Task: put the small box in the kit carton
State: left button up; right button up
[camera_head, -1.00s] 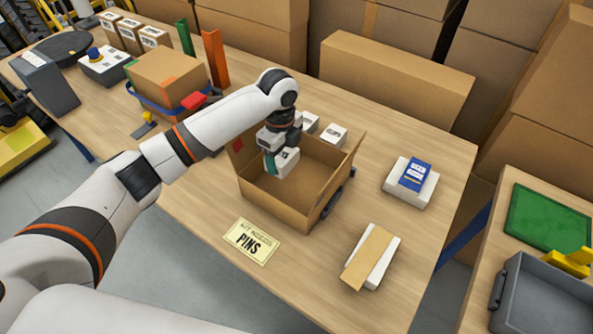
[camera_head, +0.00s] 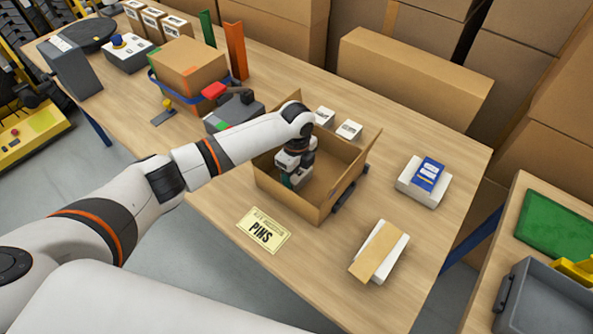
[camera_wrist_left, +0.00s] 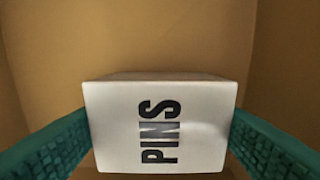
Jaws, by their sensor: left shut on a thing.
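The kit carton (camera_head: 324,209) is an open brown cardboard box on the wooden table. My left gripper (camera_head: 288,183) is down inside its left part. In the left wrist view the small box (camera_wrist_left: 160,125) is white, with "PINS" printed on it. It sits between the two green fingers, which are shut on it, with brown carton walls (camera_wrist_left: 150,35) around. In the head view the small box is mostly hidden by my gripper and the carton wall. Whether it touches the carton floor I cannot tell. My right gripper is not in view.
A "PINS" card (camera_head: 264,231) lies in front of the carton. Two small white boxes (camera_head: 348,130) stand behind it. A white box with a blue pack (camera_head: 428,175) and a white box with a cardboard strip (camera_head: 379,252) lie to the right, with bare table between.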

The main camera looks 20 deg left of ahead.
pick_arm(q)
jog(key=o, duration=1.2)
jog(key=shift+c, duration=0.2)
notch_tip(320, 180, up, 12)
jog(key=shift+b, duration=0.4)
